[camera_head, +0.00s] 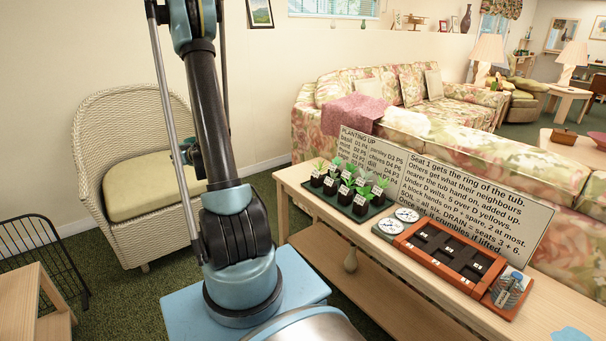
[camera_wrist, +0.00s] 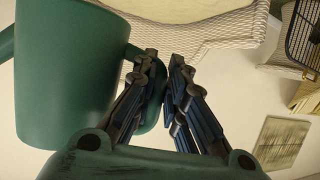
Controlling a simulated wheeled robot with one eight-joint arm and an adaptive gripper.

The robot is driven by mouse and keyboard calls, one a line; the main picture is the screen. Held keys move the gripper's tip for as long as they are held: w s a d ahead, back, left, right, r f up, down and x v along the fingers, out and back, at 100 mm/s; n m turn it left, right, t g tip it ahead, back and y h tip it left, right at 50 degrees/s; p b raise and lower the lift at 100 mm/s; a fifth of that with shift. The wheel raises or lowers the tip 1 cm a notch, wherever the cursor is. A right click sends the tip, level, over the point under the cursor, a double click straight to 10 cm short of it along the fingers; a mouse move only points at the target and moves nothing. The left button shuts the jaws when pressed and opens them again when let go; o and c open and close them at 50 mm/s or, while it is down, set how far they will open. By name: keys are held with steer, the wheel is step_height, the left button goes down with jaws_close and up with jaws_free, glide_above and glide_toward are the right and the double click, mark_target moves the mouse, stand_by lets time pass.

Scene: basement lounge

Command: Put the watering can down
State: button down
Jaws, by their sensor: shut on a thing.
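The green watering can (camera_wrist: 70,75) fills the left of the wrist view, close to the camera. My gripper (camera_wrist: 165,65) is shut on the can's handle, which curves in between the dark fingers. The can appears held up in the air, with the wicker chair and wall behind it. The can's underside and full spout are not clearly visible.
A wooden console table (camera_head: 415,290) holds a tray of potted seedlings (camera_head: 350,190), two white dials, a brown planter (camera_head: 440,250), a small jar holder and text boards. A vase stands on its lower shelf. The wicker chair (camera_head: 110,130) is left; the floral sofa (camera_head: 470,165) is behind.

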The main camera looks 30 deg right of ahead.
steer(key=shift+w+d, duration=0.1)
steer(key=shift+d, duration=0.2)
steer(key=w+d+f+m+h, duration=0.1)
steer(key=d+f+m+h, duration=0.15)
steer(key=d, duration=0.65)
steer(key=w+d+f+m+g+h, duration=0.1)
steer(key=d+f+m+h, duration=0.2)
steer(key=d, duration=0.6)
steer(key=w+d+f+m+h, duration=0.1)
steer(key=d+f+m+h, duration=0.15)
steer(key=d+h, duration=0.4)
steer(key=s+d+r+m+g+h, duration=0.2)
steer(key=s+d+m+g, duration=0.15)
steer(key=d, duration=0.55)
steer(key=s+d+r+m+g+h, duration=0.15)
steer(key=d+m, duration=0.25)
steer(key=d, duration=0.6)
steer(key=s+d+r+m+g+h, duration=0.2)
steer(key=s+d+m+g, duration=0.15)
steer(key=d, duration=0.55)
steer(key=shift+y, duration=0.25)
steer(key=shift+w+d+f, duration=0.1)
steer(key=shift+w+f, duration=0.05)
steer(key=shift+f, duration=2.25)
steer(key=shift+w+d+f, duration=0.1)
steer(key=shift+w+f, duration=0.05)
steer(key=shift+f, duration=2.25)
